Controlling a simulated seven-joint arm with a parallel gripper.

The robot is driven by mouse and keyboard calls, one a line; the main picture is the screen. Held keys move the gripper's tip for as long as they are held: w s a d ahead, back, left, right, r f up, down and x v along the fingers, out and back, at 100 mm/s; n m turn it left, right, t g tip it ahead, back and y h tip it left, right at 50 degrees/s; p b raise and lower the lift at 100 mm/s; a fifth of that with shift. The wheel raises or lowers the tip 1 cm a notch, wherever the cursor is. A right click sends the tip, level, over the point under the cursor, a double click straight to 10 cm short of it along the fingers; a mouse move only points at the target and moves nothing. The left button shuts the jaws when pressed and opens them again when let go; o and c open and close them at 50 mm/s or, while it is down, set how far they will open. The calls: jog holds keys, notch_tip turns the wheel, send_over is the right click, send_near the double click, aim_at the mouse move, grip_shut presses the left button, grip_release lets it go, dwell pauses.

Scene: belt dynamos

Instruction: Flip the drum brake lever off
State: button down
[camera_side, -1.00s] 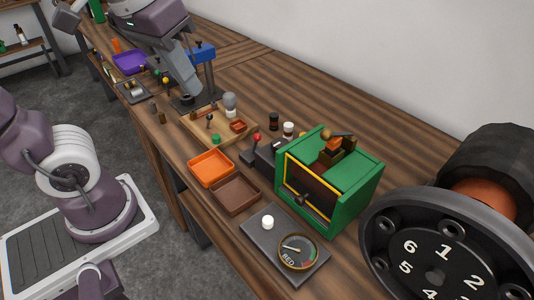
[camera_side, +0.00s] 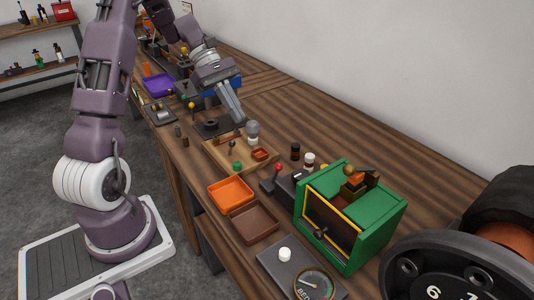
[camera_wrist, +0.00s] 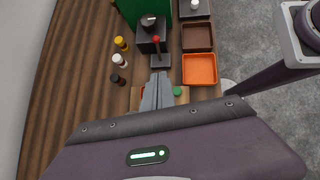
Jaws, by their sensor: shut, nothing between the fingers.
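A lever with a red knob (camera_side: 278,168) stands on a dark base beside the green box; I take it as the drum brake lever, though no label is readable. In the wrist view its red knob (camera_wrist: 155,39) shows just beyond my fingertips, in front of a black block (camera_wrist: 152,47). My gripper (camera_side: 239,119) is shut and empty, pointing down above the far end of the wooden board (camera_side: 212,155). In the wrist view my fingers (camera_wrist: 158,80) are together and cover part of the board. I see no contact with the lever.
The green box (camera_side: 378,215) stands nearer the side camera. An orange tray (camera_side: 231,191) and a brown tray (camera_side: 252,222) lie along the table's front edge. Small bottles (camera_side: 309,161) stand behind the lever. A grey bulb-topped post (camera_side: 253,130) rises close to my gripper.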

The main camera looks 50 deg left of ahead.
aim_at(276, 165)
jog(key=x, duration=0.4)
jog(key=d+r+x, duration=0.1)
jog(key=x, duration=0.3)
jog(key=d+x, duration=0.1)
jog(key=x, duration=0.3)
jog(key=shift+w+r, duration=0.15)
jog(key=shift+r, duration=0.05)
jog(key=shift+w+d, duration=0.1)
jog(key=shift+d, duration=0.25)
jog(key=shift+d, duration=1.2)
